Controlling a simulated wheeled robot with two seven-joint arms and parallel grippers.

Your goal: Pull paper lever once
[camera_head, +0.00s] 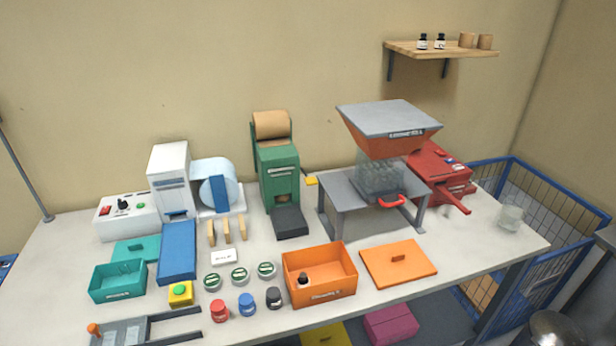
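A green paper dispenser (281,172) stands upright at the back middle of the table, with a brown paper roll (271,125) on top. A small yellow-tipped lever (311,181) sticks out on its right side, close to the left leg of the grey stand. A dark grey tray (290,222) extends from the dispenser's front. No loose sheet of paper is clearly visible there. Neither of my grippers is in view, and nothing touches the lever.
A grey stand (345,188) with an orange hopper (390,143) is right of the lever. A red machine (440,175) stands further right. An orange box (320,290) holding a small dark bottle (303,279) and its orange lid (398,265) lie in front. Jars and lids fill the front middle.

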